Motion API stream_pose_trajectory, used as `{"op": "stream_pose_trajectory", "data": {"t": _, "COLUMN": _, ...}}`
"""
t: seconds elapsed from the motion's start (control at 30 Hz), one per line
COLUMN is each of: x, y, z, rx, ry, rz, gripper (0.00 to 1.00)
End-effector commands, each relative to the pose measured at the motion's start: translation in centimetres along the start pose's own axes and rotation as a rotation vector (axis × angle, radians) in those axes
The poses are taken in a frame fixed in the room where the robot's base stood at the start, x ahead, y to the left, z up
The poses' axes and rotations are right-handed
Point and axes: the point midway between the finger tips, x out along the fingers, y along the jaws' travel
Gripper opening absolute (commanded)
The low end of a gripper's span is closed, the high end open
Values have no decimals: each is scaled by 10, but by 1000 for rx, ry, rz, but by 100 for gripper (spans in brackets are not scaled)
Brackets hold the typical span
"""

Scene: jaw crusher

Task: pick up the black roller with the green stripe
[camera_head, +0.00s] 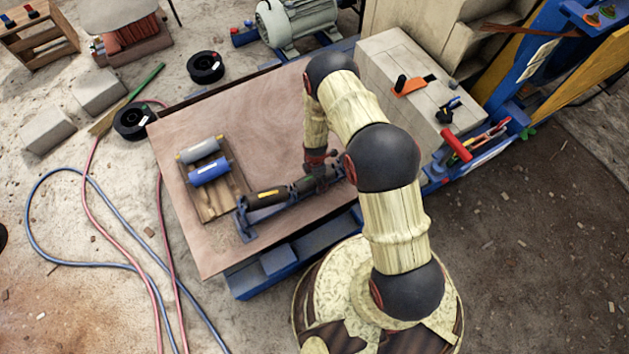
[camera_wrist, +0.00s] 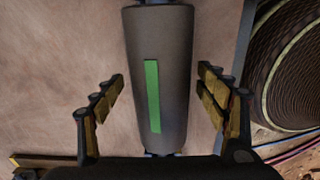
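In the wrist view, the black roller with the green stripe (camera_wrist: 172,80) runs lengthwise through the middle, with its green stripe facing the camera. Blue parts show at its ends. My gripper (camera_wrist: 162,82) is open, with one finger on each side of the roller and gaps between. In the head view, my gripper is low over the table at the right of a dark roller with a yellow label (camera_head: 266,196). The green stripe cannot be seen there.
A blue stand (camera_head: 247,226) is beside the yellow-labelled roller. A wooden board (camera_head: 212,207) holds a grey roller (camera_head: 199,150) and a blue roller (camera_head: 209,171). The table (camera_head: 200,255) is clear at its front left. Concrete blocks (camera_head: 395,58) stand behind my arm.

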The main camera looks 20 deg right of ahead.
Motion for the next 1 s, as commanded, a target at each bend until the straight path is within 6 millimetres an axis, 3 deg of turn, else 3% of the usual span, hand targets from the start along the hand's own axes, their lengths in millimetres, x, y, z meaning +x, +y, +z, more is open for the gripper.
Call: {"op": "stream_pose_trajectory", "data": {"t": 1.0, "x": 0, "y": 1, "z": 0, "rx": 0, "ry": 0, "rz": 2, "gripper": 15}}
